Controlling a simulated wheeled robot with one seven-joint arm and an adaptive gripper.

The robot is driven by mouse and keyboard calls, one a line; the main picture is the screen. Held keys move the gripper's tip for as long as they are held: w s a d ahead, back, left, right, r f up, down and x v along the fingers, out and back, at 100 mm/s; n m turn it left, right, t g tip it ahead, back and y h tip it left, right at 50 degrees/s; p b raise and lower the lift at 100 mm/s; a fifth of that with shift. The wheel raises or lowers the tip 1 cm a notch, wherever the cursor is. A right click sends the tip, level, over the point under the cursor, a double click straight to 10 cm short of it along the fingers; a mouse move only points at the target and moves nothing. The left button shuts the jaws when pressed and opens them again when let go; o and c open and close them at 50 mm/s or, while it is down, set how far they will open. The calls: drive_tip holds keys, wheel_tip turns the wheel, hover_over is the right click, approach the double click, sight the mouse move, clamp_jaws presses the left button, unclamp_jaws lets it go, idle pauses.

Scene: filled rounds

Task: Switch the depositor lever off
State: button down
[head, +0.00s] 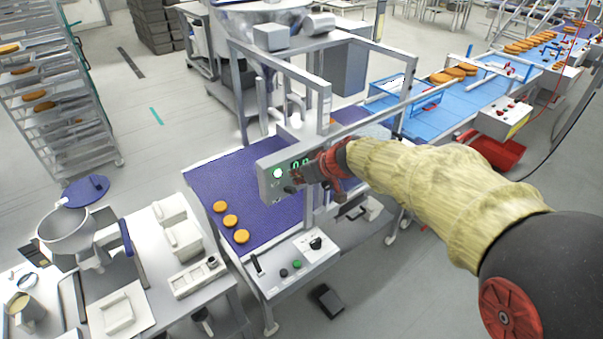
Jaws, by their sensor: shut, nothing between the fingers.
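The depositor is a grey metal frame over a purple conveyor belt (215,178). Its upper grey control box (265,183) has a lit white-green lamp and a green digital display, partly covered by my gripper. A small dark control (291,189) shows below the display, close to my fingertips. My gripper (303,178), red and dark, is at the right part of this box, its fingers shut and empty. Whether it touches the control cannot be told. A lower panel (318,258) carries a black upright handle (257,264), small buttons and a black knob (316,243). Which control is the lever is unclear.
Three round orange-brown pieces (231,222) lie on the purple belt. A blue conveyor (430,112) with more rounds runs to the back right. A side table (150,265) with a bowl scale stands at front left. A tray rack (55,85) stands at far left.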

sight(289, 190)
drive_tip(key=shift+x, duration=2.8)
drive_tip(key=shift+f+b, duration=0.25)
drive_tip(key=shift+b, duration=0.7)
drive_tip(key=shift+s+d+r+b, duration=0.1)
drive_tip(key=shift+s+b, duration=0.05)
drive_tip(key=shift+b, duration=0.35)
drive_tip(key=shift+s+d+t+y+b, duration=0.15)
drive_tip(key=shift+t+y+b, duration=0.35)
drive_tip(key=shift+b, duration=2.35)
